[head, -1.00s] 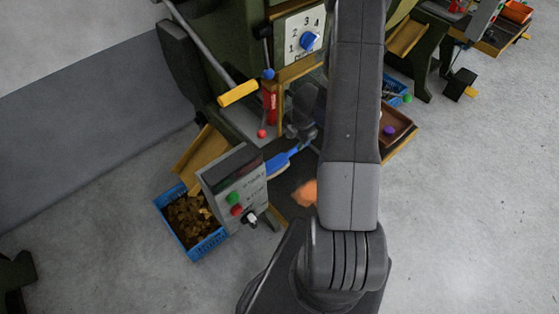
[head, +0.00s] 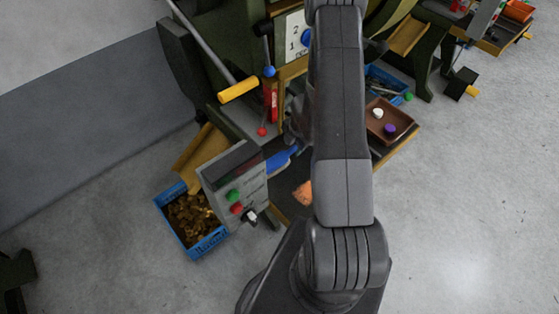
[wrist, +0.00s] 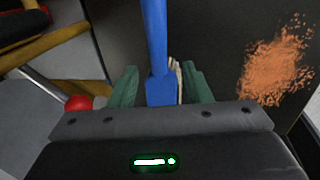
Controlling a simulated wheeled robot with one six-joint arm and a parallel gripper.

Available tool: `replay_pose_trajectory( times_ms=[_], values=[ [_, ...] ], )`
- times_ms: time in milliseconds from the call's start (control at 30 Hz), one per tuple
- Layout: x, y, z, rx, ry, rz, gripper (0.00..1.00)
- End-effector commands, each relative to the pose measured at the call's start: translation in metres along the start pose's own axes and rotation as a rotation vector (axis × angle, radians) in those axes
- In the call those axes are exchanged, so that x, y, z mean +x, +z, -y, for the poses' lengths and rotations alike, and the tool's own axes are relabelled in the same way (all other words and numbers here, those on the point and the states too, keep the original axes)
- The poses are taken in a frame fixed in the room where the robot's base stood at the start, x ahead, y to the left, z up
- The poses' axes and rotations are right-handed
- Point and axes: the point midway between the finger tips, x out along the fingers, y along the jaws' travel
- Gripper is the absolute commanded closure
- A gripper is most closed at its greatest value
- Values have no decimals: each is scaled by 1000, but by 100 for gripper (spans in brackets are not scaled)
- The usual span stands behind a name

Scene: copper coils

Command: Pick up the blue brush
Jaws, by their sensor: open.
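The blue brush (head: 282,158) lies on the dark bench top beside the grey control box in the head view, partly hidden by my arm. In the wrist view the blue brush (wrist: 156,45) runs down from the top edge to between the fingers, with a strip of pale bristles along its right side. My gripper (wrist: 160,88) is open, with one green finger on each side of the brush. I cannot tell whether either finger touches it. In the head view my arm hides the gripper.
An orange copper-coloured pile (head: 303,193) lies near the brush, right of the fingers in the wrist view (wrist: 277,62). The grey control box (head: 236,190) with coloured buttons stands left of the brush. A blue crate (head: 183,247) of copper pieces and a brown tray (head: 400,117) are nearby.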

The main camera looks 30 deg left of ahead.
Motion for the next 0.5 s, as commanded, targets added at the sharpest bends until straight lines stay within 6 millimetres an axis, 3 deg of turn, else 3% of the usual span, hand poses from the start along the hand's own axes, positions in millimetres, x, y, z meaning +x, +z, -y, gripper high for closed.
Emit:
replay_pose_trajectory(
  times_ms=[333, 500],
  values=[
    [42, -6, 0, 0, -1, 0, 56],
    [51, -6, -1, 0, 0, 0, 56]
  ],
)
